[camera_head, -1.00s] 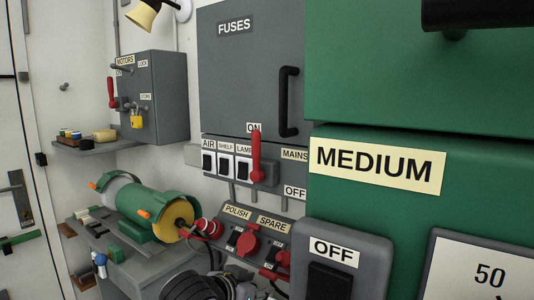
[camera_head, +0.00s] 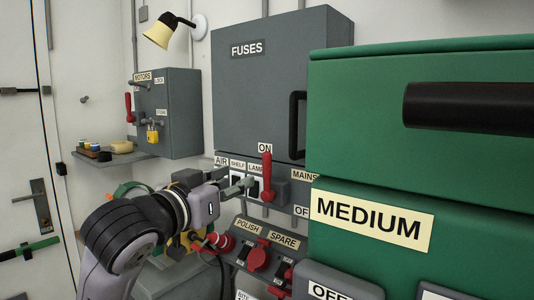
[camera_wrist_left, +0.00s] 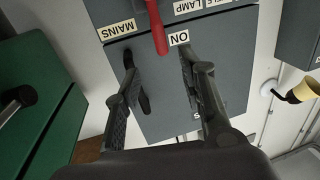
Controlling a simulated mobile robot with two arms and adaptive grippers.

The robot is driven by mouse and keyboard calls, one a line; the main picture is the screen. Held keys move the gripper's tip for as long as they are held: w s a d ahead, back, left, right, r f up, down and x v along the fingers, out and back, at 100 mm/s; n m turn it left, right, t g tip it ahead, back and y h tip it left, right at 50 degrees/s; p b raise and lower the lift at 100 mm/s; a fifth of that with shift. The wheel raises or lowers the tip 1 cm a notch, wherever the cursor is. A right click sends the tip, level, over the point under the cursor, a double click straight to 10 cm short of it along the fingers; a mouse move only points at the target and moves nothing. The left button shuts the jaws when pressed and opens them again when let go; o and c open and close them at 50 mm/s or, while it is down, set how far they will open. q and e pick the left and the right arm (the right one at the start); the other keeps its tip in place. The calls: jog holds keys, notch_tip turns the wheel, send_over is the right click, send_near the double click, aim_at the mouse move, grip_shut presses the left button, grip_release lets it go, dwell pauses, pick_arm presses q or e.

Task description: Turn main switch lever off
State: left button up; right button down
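The main switch lever (camera_head: 266,177) is red and points up beside the ON label (camera_head: 265,148), on the grey switch strip under the fuses cabinet. The OFF label (camera_head: 301,211) is lower right. My left gripper (camera_head: 243,186) is just left of the lever in the head view. In the left wrist view, which is upside down, the gripper (camera_wrist_left: 157,62) is open. The lever (camera_wrist_left: 157,28) appears beyond and between the fingertips, and no contact is visible. The fingers are partly hard to see in the head view. My right gripper is not in view.
The fuses cabinet (camera_head: 250,85) with its black handle (camera_head: 297,125) is above the strip. A green cabinet (camera_head: 370,130) stands close on the right. The polish and spare socket panel (camera_head: 262,250) is below. The motors box (camera_head: 170,112) hangs at left.

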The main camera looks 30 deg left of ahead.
aim_at(265, 166)
pick_arm(q)
jog(key=w+p, duration=0.1)
jog(key=w, duration=0.3)
jog(key=w+a+p, duration=0.1)
jog(key=w+p, duration=0.1)
jog(key=w, duration=0.3)
jog(key=w+p, duration=0.2)
jog(key=w, duration=0.3)
jog(key=shift+w+a, duration=0.2)
jog(key=shift+a, duration=0.1)
jog(key=shift+c, duration=0.3)
grip_shut()
